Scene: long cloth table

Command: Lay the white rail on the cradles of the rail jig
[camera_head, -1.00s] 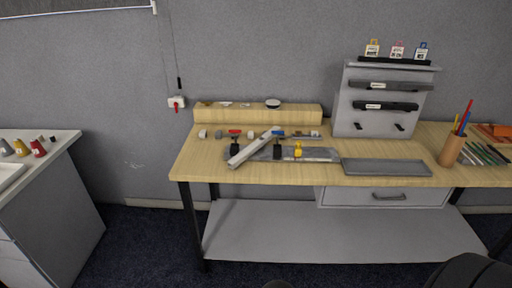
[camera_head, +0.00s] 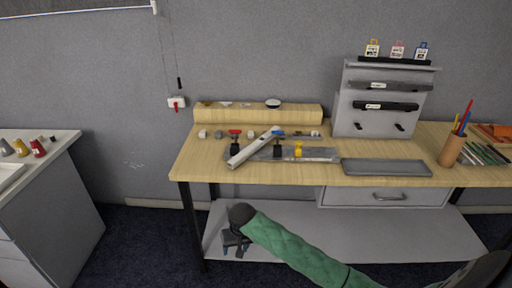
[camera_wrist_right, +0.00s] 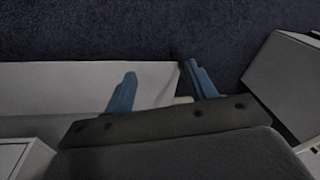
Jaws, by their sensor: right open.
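The white rail (camera_head: 254,146) lies slanted on the table, its near end toward the front edge and its far end toward the back ledge. It crosses the grey rail jig (camera_head: 316,154), a flat plate with black and yellow cradle posts. A yellow cradle (camera_head: 298,149) and a black cradle (camera_head: 277,150) stand to the right of the rail. Part of the jig is hidden behind the rail. My right gripper (camera_head: 236,247) hangs low in front of the table, below its top and well apart from the rail. In the right wrist view its blue fingers (camera_wrist_right: 160,88) are spread and empty. My left gripper is out of view.
A shallow grey tray (camera_head: 386,167) lies right of the jig. A wooden ledge (camera_head: 258,114) runs along the back. A lower shelf (camera_head: 300,225) and a drawer (camera_head: 388,197) sit under the tabletop. A pencil cup (camera_head: 452,150) stands at the right.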

